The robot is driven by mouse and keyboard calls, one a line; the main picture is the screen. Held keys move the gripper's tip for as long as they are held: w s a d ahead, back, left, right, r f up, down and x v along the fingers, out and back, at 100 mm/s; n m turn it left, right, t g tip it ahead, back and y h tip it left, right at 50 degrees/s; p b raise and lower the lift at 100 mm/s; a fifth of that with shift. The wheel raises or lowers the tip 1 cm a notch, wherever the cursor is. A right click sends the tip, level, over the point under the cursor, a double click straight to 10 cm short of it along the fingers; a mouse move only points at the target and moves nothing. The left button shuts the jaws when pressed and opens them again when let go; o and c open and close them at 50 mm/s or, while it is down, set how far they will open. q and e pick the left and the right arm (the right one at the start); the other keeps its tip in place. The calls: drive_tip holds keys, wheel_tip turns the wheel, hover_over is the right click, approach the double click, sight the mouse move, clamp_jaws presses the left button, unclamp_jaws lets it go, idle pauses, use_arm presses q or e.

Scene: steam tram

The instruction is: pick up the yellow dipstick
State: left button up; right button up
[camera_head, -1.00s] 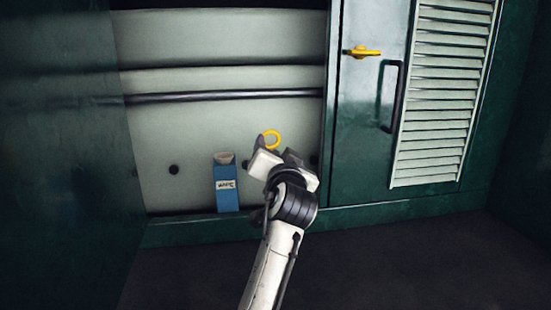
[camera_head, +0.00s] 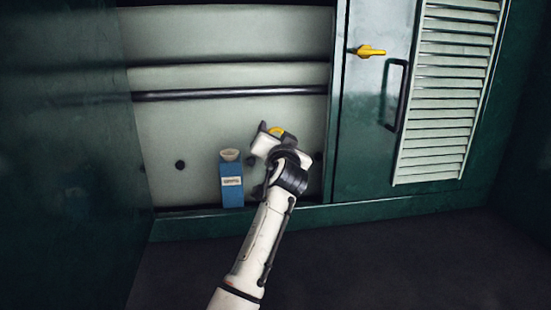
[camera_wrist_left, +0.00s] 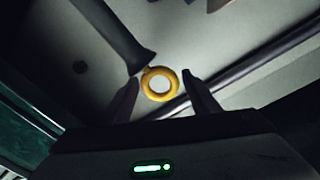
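The yellow dipstick shows as a yellow ring handle (camera_head: 277,131) in front of the pale wall panel, partly covered by my left gripper (camera_head: 273,137). In the left wrist view the whole ring (camera_wrist_left: 147,84) shows between the two dark fingers of the gripper (camera_wrist_left: 160,77), with a gap on each side. The fingers are apart and I see no contact with the ring. Whatever part of the dipstick lies below the ring is hidden. My right gripper is in neither view.
A blue carton (camera_head: 232,186) stands on the ledge just left of my left gripper. A dark horizontal rail (camera_head: 230,94) runs along the panel above. To the right is a green cabinet door with a yellow latch (camera_head: 369,51), a dark handle (camera_head: 396,95) and a louvred panel (camera_head: 445,90).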

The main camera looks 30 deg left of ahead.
use_arm(q)
drive_tip(key=c, duration=1.2)
drive_tip(key=shift+r, duration=0.1)
wheel_tip(320, 180, up, 28)
drive_tip(key=shift+f+b, duration=0.1)
drive_tip(key=shift+b, duration=0.3)
